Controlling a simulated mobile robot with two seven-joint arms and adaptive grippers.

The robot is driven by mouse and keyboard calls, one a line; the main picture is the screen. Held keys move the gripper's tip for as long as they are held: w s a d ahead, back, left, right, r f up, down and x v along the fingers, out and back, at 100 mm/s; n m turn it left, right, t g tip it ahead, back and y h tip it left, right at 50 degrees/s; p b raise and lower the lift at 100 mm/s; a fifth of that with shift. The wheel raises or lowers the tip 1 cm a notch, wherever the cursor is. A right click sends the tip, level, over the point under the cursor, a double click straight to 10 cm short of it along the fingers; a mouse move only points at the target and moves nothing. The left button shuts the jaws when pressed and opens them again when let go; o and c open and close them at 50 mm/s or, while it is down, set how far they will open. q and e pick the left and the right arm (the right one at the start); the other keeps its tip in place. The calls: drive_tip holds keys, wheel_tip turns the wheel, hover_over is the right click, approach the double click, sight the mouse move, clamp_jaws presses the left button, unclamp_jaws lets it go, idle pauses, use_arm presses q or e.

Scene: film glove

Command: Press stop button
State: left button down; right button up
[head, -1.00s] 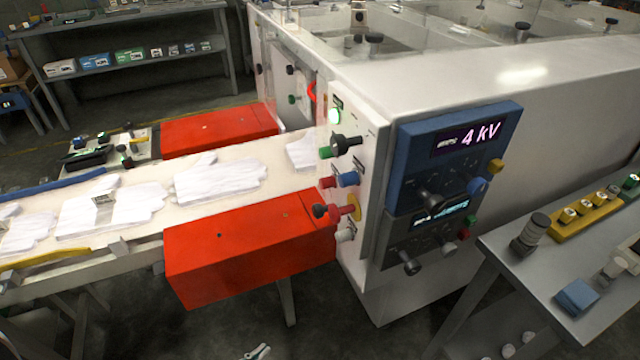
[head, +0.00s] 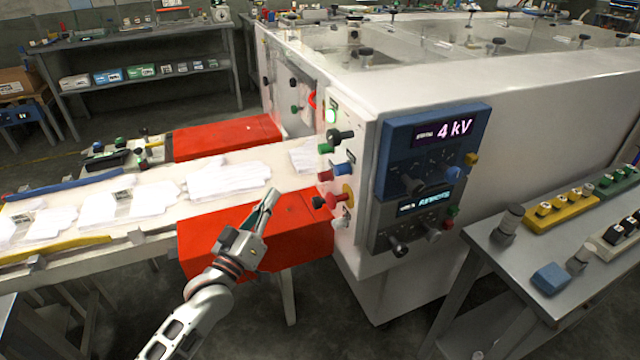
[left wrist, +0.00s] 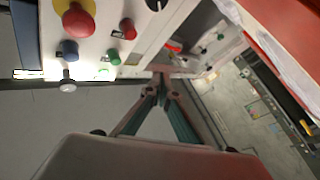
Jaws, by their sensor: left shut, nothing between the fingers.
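A red mushroom button on a yellow backing (head: 347,193) is on the end panel of the white machine (head: 352,235), above the red housing's right end. In the left wrist view the closed fingertips (left wrist: 160,78) are below and right of the button. My right gripper is not in view.
Other knobs crowd the button: a blue one (head: 343,170), a red one (head: 325,176) and a black one (head: 318,202). A conveyor with white gloves (head: 228,180) runs left. The red housing (head: 305,235) lies under my gripper. A grey bench (head: 500,265) stands right.

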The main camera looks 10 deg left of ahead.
sight(325, 176)
use_arm(q)
drive_tip(key=shift+w+a+r, duration=0.2)
drive_tip(key=shift+r, duration=0.6)
drive_tip(key=shift+w+d, duration=0.1)
drive_tip(key=shift+d, duration=0.05)
drive_tip(key=w+d+b, duration=0.2)
drive_tip(key=w+d, duration=0.2)
drive_tip(key=d, duration=0.3)
drive_tip(key=shift+w, duration=0.4)
idle(0.8)
drive_tip(key=shift+d, duration=0.15)
